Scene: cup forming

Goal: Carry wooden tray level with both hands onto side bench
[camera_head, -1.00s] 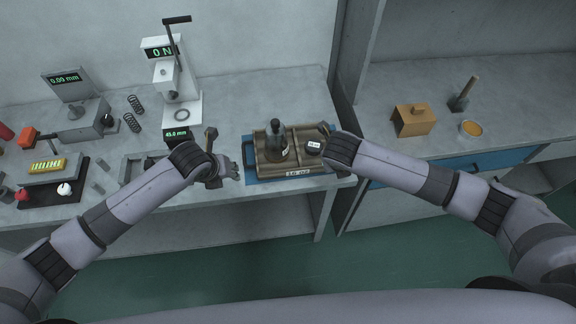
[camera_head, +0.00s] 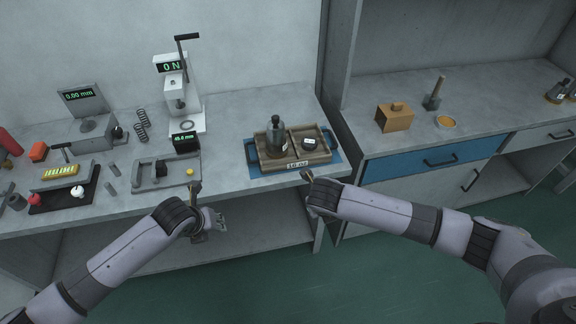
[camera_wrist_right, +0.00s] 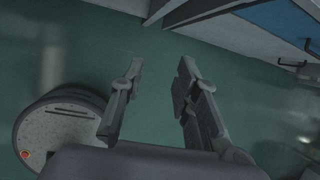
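The wooden tray (camera_head: 268,165) lies level on a blue mat (camera_head: 252,155) on the left bench in the head view. My left gripper (camera_head: 209,207) is open and empty in front of the bench edge, left of and below the tray. My right gripper (camera_head: 307,188) is in front of the bench near the tray's front right corner, apart from it. The right wrist view shows its fingers (camera_wrist_right: 162,70) spread with only floor between them.
The side bench (camera_head: 480,90) at right holds a wooden block (camera_head: 394,118), an upright-handled tool (camera_head: 433,97) and an orange-filled dish (camera_head: 446,121); its front left is clear. A grey fixture tray (camera_head: 150,183) and a press (camera_head: 182,100) stand left of the wooden tray.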

